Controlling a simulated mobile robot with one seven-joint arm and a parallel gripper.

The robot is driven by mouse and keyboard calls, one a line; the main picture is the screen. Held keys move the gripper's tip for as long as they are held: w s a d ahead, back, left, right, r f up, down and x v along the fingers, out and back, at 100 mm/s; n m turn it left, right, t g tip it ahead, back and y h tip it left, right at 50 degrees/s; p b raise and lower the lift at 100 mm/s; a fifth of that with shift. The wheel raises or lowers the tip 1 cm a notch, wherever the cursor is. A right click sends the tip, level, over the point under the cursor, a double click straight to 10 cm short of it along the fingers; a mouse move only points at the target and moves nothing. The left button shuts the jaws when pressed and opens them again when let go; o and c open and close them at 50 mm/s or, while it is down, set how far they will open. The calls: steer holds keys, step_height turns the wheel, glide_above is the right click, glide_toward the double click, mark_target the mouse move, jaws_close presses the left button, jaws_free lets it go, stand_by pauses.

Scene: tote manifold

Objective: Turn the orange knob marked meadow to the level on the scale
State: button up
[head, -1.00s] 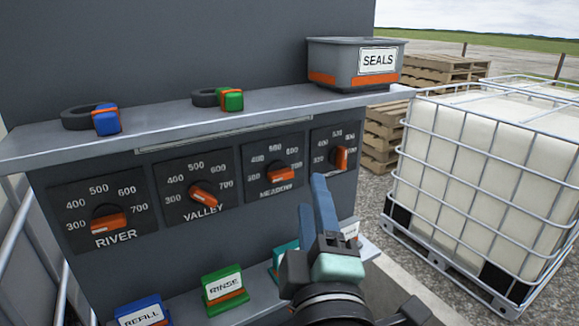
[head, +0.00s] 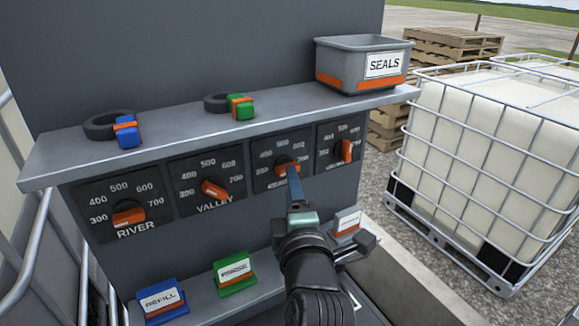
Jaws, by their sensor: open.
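The meadow knob (head: 287,167) is orange on a dark dial panel, third from the left in the row. Its bar lies close to level in the picture. Its label below is mostly hidden behind my fingers, and part of its number scale shows around it. My gripper (head: 294,178) is open and empty, with its blue fingers seen nearly edge-on. The fingertips overlap the lower edge of the meadow knob in the picture; I cannot tell whether they touch it.
The river knob (head: 129,217) and valley knob (head: 214,189) are to the left, and another orange knob (head: 346,151) is close on the right. A shelf (head: 185,136) juts out above, bearing a SEALS bin (head: 345,70). Refill (head: 161,302) and rinse (head: 234,274) signs stand below.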

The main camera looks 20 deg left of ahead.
steer(key=shift+p+x, duration=0.6)
steer(key=shift+x, duration=1.35)
jaws_close()
